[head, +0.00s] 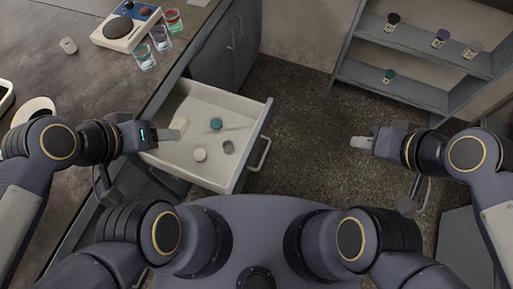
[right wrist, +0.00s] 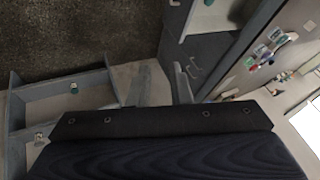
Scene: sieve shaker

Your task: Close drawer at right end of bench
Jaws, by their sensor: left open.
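The drawer (head: 207,107) stands pulled out from the bench in the head view, its light inside showing. A bar handle (head: 261,153) is on its front, facing right.
Cabinet doors (head: 228,45) are beyond the drawer. A shelf unit (head: 425,45) with several capped jars is at upper right. Open floor (head: 305,120) lies right of the drawer.

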